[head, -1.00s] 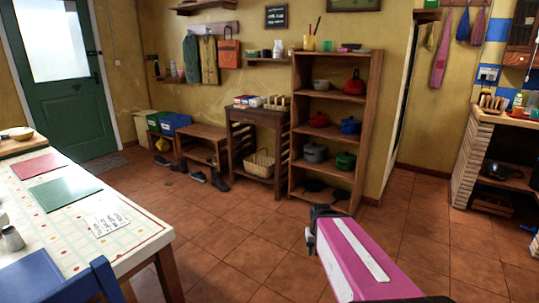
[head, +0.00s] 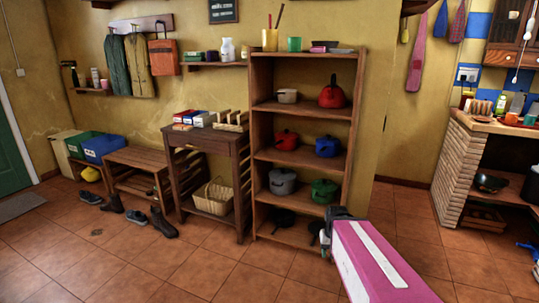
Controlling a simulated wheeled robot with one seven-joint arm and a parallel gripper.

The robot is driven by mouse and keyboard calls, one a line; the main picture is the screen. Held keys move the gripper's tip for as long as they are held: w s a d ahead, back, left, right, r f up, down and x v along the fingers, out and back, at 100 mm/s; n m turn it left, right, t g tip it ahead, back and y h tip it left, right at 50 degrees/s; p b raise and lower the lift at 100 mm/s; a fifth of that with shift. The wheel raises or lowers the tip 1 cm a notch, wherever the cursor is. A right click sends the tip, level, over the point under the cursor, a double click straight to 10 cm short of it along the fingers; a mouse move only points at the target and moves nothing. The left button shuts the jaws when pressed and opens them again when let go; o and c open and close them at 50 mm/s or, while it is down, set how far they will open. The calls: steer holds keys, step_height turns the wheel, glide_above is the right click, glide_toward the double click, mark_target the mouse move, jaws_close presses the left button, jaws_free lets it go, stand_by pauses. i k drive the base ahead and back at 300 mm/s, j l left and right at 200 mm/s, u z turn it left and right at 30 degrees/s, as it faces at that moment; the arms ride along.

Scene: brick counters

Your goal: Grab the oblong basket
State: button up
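The oblong basket (head: 214,197) is pale woven wicker with a raised handle. It sits on the low shelf of a dark wooden side table (head: 203,138), left of the tall shelf unit. My gripper (head: 325,236) shows as a small dark end on my pink arm, at the lower middle of the head view. It is in front of the tall shelf's foot, to the right of the basket and well apart from it. Its fingers are too small and turned away to tell open from shut.
A tall wooden shelf (head: 254,120) with several pots stands right of the side table. A slatted bench (head: 145,157) stands to its left, with shoes (head: 160,222) on the floor before it. The tiled floor (head: 180,265) in front is clear.

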mark_target(218, 200)
steer(key=i+j+z, duration=0.1)
steer(key=j, duration=0.3)
steer(key=i+j+z, duration=0.1)
steer(key=i+j, duration=0.15)
steer(key=j, duration=0.15)
steer(key=i+j+z, duration=0.1)
steer(key=j, duration=0.3)
steer(key=i+j+z, duration=0.1)
steer(key=j, duration=0.3)
steer(key=i+j+z, duration=0.1)
steer(key=j, duration=1.1)
steer(key=k+j+z, duration=0.1)
steer(key=j, duration=0.6)
steer(key=i+j, duration=0.4)
